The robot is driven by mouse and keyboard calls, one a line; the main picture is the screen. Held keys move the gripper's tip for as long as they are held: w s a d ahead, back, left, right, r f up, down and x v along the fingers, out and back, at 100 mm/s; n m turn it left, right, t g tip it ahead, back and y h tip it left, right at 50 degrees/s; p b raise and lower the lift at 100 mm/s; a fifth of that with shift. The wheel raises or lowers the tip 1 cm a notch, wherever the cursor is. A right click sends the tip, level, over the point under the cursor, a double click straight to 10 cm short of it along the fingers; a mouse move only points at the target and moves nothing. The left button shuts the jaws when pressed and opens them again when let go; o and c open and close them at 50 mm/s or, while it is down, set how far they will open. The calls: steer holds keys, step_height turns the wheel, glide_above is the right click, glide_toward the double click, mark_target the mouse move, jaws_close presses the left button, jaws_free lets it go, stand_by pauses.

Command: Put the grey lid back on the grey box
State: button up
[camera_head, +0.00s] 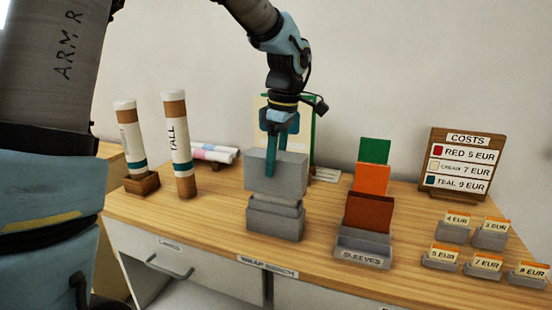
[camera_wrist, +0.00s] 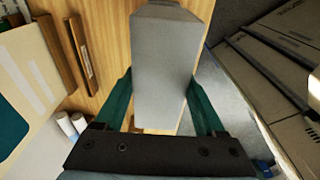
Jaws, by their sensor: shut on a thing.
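My gripper (camera_head: 276,158) points down over the wrap bench, with its teal fingers shut on the grey lid (camera_head: 292,173). The lid looks like a thick grey slab, directly above the grey box (camera_head: 275,224) in the head view. Its lower edge overlaps the box top in the picture, and I cannot tell whether they touch. In the wrist view the lid (camera_wrist: 166,60) fills the space between the two fingers (camera_wrist: 162,100). The inside of the box is hidden in the head view.
On the wooden bench (camera_head: 218,223), two upright tubes (camera_head: 178,145) stand left and a sleeves holder (camera_head: 363,247) with coloured cards stands right. Several price-card holders (camera_head: 440,257) and a costs sign (camera_head: 462,160) are farther right. White rolls (camera_head: 208,152) lie behind.

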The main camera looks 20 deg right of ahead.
mark_target(276, 180)
steer(key=shift+f, duration=0.4)
steer(key=shift+f+b, duration=0.1)
steer(key=shift+b, duration=0.2)
steer(key=shift+f+b, duration=1.65)
steer(key=shift+f, duration=0.5)
steer(key=o, duration=1.3)
steer(key=r, duration=0.3)
steer(key=r+b, duration=0.1)
steer(key=r, duration=0.3)
steer(key=d+r, duration=0.1)
steer(key=r, duration=0.2)
steer(key=shift+s+r, duration=0.4)
steer(key=shift+s, duration=0.1)
